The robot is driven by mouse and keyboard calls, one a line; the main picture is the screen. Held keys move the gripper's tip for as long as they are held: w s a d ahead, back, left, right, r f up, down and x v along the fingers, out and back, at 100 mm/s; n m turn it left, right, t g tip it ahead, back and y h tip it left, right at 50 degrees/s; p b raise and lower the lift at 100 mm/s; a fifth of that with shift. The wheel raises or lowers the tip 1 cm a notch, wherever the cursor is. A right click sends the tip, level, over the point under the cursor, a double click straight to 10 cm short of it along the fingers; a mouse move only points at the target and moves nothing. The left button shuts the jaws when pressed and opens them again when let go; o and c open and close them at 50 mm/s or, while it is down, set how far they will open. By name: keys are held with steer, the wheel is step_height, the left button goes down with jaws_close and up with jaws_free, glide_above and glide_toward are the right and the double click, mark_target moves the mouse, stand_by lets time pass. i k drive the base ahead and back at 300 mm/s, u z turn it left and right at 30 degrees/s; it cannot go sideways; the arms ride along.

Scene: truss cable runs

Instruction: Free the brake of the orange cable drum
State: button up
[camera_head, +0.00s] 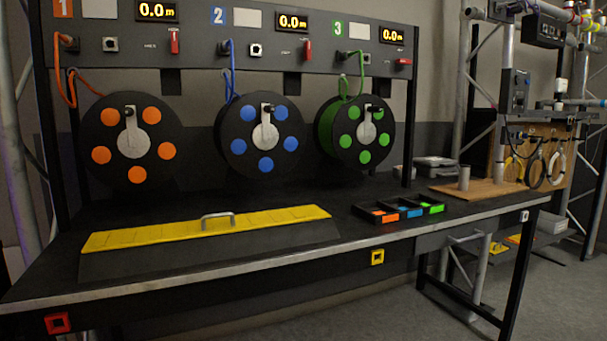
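The orange cable drum (132,142) is the left one of three, a black disc with orange dots and a pale hub with a dark crank knob. An orange cable (66,88) loops from its upper left up to the panel. On the panel above it, under the number 1, a red lever (174,41) stands upright, with a small square knob (110,44) to its left. A display (157,11) above reads 0.0 m. I cannot read the small labels by the lever. My gripper is not in view.
The blue drum (262,137) has an upright red lever (307,49); the green drum (357,132) has a lever (402,62) lying level. A yellow-topped ramp (210,232) with a handle and a tray (400,210) of coloured bins lie on the bench (300,256).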

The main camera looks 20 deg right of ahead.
mark_target(173, 39)
steer(key=k, duration=0.65)
steer(key=u, duration=0.6)
steer(key=i, duration=1.2)
steer(key=z, duration=0.45)
